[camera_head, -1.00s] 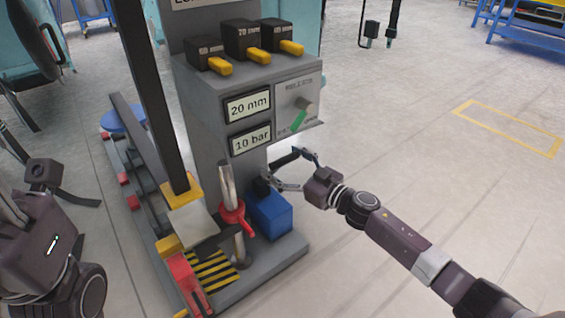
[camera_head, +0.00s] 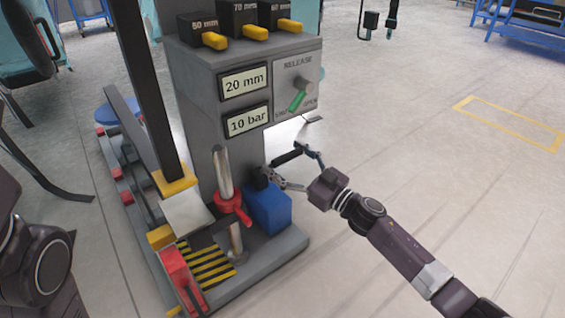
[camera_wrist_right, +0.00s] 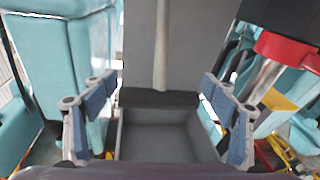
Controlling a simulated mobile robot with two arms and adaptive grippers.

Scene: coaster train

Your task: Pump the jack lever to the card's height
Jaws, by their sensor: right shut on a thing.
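The jack stand (camera_head: 197,105) has readouts showing 20 mm (camera_head: 244,82) and 10 bar (camera_head: 247,120). A blue pump block (camera_head: 268,208) sits at its foot, beside a metal post with a red collar (camera_head: 232,205). My right gripper (camera_head: 291,168) is beside the pump, shut on the black grip of the jack lever (camera_head: 286,157). The right wrist view shows its two fingers (camera_wrist_right: 157,115) apart, one on each side of a dark bar (camera_wrist_right: 160,98). My left arm shows at the left edge; its fingertips are out of view. The height card cannot be read here.
Black blocks with yellow tabs (camera_head: 244,44) stand on the jack's top; their mm labels are partly legible. A RELEASE panel (camera_head: 298,82) carries a green lever (camera_head: 297,100). A red pedal-like part (camera_head: 181,278) is at the base.

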